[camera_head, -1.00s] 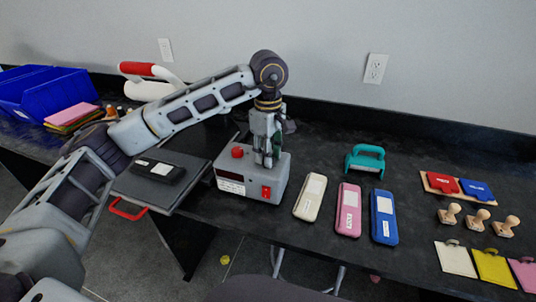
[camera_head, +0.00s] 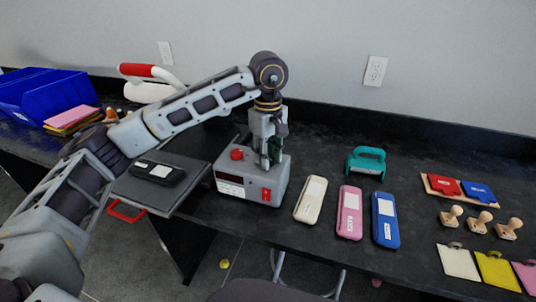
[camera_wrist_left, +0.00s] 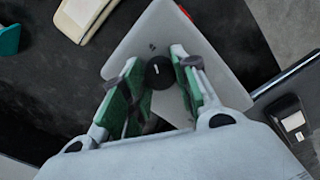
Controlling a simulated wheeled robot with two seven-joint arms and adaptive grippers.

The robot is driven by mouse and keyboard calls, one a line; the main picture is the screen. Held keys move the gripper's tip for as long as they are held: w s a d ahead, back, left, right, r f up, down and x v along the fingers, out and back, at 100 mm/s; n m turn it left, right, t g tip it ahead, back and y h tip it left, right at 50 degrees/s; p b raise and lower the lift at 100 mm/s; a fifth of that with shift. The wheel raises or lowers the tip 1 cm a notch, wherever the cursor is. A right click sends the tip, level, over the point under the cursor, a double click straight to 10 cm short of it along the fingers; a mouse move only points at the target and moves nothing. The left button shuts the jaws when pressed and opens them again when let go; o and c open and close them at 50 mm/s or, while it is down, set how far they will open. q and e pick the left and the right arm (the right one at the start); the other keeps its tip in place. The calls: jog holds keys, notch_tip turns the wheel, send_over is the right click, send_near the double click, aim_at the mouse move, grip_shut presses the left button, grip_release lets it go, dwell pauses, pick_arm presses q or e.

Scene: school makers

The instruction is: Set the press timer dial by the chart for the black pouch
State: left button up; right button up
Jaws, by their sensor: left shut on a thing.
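The grey press timer box (camera_head: 283,181) stands on the black bench, with a red knob (camera_head: 237,154), a red switch (camera_head: 266,194), a dark display and a small white label (camera_head: 231,188) on it. The label's print is too small to read. The black dial (camera_wrist_left: 160,72) with a white pointer mark is on the box's top. My left gripper (camera_head: 269,160) points down over the box and is shut on the dial, its green-padded fingers (camera_wrist_left: 160,82) at either side. The black pouch (camera_head: 157,172), with a white label, lies on the grey press plate (camera_head: 128,187). My right gripper is out of view.
White (camera_head: 311,199), pink (camera_head: 349,212) and blue (camera_head: 385,219) cases lie right of the box. A teal-handled tool (camera_head: 366,160) stands behind them. Stamps, ink pads and coloured tags are farther right. Blue bins (camera_head: 45,92) stand at far left. The plate has a red handle (camera_head: 126,210).

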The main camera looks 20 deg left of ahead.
pick_arm(q)
jog(key=o, duration=1)
jog(key=shift+o, duration=0.2)
notch_tip(320, 180, up, 12)
dwell(0.4)
dwell(0.5)
